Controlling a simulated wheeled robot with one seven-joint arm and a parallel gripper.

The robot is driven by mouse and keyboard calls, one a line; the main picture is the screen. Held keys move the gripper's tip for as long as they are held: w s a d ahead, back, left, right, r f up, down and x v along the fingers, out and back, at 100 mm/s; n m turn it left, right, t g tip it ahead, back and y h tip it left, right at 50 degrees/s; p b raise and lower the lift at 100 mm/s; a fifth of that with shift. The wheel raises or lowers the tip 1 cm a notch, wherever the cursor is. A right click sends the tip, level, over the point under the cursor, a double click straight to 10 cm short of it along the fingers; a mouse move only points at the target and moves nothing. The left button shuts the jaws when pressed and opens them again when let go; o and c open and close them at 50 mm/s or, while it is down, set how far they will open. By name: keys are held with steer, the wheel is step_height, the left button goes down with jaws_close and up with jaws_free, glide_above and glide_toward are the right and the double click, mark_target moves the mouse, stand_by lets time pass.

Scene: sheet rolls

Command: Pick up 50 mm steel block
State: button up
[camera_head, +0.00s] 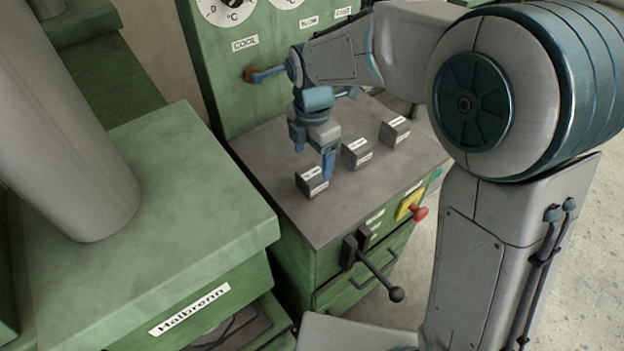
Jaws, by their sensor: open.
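Three small dark grey blocks with white labels stand in a row on the grey cabinet top (283,196): a near-left block (313,183), a middle block (356,154) and a far-right block (395,132). The labels are too small to read, so I cannot tell which is the 50 mm steel block. My gripper (314,162) points down with its blue fingers apart, open and empty. It is just behind and above the near-left block in the picture. One fingertip shows in front of that block's right edge; I cannot tell whether they touch.
A green panel with dials (232,12) rises behind the cabinet top. A black lever (372,272) and a red knob (419,213) stick out from the cabinet front. The cabinet top's front strip is clear.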

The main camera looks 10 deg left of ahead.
mark_target(312, 173)
steer(key=f, duration=0.6)
steer(key=shift+s+f, duration=0.3)
jaws_close()
steer(key=shift+r, duration=0.1)
